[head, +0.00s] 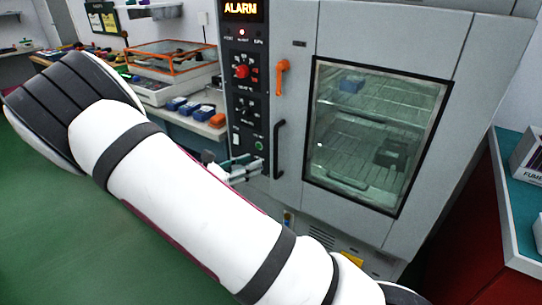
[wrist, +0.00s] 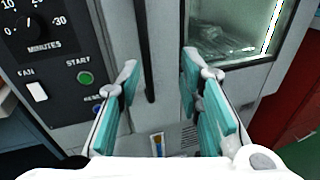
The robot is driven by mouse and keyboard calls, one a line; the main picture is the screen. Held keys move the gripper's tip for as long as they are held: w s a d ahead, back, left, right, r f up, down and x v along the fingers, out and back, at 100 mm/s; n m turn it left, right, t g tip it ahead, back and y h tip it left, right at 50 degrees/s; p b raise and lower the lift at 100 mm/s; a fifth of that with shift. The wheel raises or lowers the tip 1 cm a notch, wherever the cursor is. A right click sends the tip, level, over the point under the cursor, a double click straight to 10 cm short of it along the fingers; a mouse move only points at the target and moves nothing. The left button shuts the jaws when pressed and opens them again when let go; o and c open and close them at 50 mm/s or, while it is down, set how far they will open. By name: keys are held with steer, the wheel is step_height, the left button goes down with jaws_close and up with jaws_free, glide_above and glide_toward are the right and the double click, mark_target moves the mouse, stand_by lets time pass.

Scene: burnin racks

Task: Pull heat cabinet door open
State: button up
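The grey heat cabinet (head: 400,35) has a shut door (head: 296,190) with a dark-framed window (head: 375,135). A black vertical handle (head: 279,150) is on the door's left side, below an orange lever (head: 282,78). My gripper (head: 246,168) is in front of the cabinet, just left of the handle's lower part in the head view. In the wrist view my gripper (wrist: 160,66) is open, with teal pads spread apart. The handle (wrist: 146,50) appears between the fingers there, nearer the left one. No contact shows, and the depth gap is hard to tell.
The control panel (head: 243,100) with an "ALARM" display is left of the door. A bench (head: 205,128) with blue bins and an orange-edged case (head: 165,57) stands left. A red cabinet with a teal top (head: 510,195) stands close on the right. Green floor lies lower left.

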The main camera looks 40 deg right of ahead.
steer(key=w+d+f+n+t, duration=0.1)
steer(key=w+d, duration=0.2)
steer(key=d, duration=0.9)
steer(key=shift+w+f+n+t+h+b, duration=0.2)
steer(key=shift+w+n+t+h+b, duration=0.1)
steer(key=shift+n+t+h+b, duration=0.1)
steer(key=shift+d, duration=0.15)
steer(key=shift+c, duration=0.3)
jaws_close()
